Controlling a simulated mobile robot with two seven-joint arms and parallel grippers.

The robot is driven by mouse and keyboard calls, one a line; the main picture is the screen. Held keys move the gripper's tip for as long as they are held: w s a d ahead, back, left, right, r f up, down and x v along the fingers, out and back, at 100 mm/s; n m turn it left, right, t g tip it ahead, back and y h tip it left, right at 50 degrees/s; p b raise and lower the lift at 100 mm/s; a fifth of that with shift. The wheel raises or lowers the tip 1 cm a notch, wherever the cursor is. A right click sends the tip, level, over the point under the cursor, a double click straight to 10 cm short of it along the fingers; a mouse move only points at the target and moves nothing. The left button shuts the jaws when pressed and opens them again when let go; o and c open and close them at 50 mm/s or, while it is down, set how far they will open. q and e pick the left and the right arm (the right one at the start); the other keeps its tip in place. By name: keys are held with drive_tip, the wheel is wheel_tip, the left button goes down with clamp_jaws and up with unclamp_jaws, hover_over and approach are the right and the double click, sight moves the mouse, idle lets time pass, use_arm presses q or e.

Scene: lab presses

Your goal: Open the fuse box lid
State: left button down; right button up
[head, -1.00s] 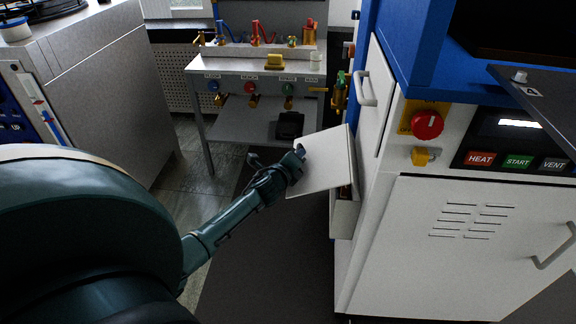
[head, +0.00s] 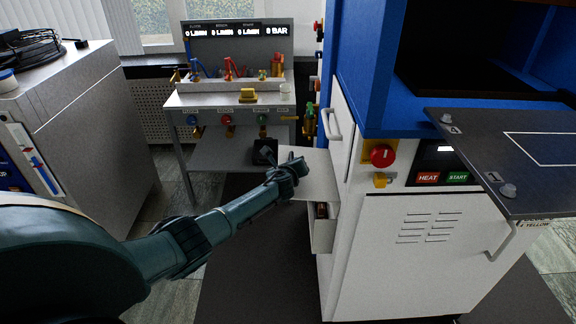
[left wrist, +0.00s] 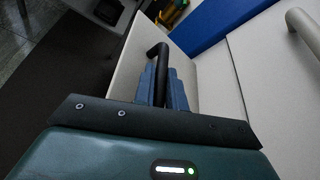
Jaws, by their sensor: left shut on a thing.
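The fuse box (head: 323,235) is a white box low on the left side of the white and blue press cabinet. Its white lid (head: 320,178) stands out from the box, which is partly open; something reddish-brown shows inside. My left gripper (head: 298,167) is at the lid's far left edge. In the left wrist view, the blue fingers (left wrist: 162,86) are shut on a black handle (left wrist: 157,58) on the pale lid (left wrist: 129,52). The lid hides part of the box's inside. My right gripper is in no view.
The press cabinet has a bar handle (head: 331,124), a red knob (head: 382,155) and a dark plate (head: 515,150) jutting out at right. A bench (head: 185,99) with valves stands behind. A grey cabinet (head: 90,130) is at left. Dark floor mat (head: 250,270) is clear.

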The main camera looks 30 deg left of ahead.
use_arm(q)
drive_tip(key=shift+d+r, duration=0.1)
drive_tip(key=shift+d, duration=0.05)
drive_tip(key=c, duration=1.7)
unclamp_jaws()
drive_tip(key=shift+w, duration=0.1)
drive_tip(key=shift+s+d+r+p, duration=0.1)
drive_tip(key=shift+s+r+p, duration=0.1)
drive_tip(key=shift+s+p, duration=0.3)
drive_tip(key=p+v, duration=0.2)
drive_tip(key=v, duration=1)
drive_tip(key=shift+d+f, duration=0.1)
drive_tip(key=shift+f, duration=0.05)
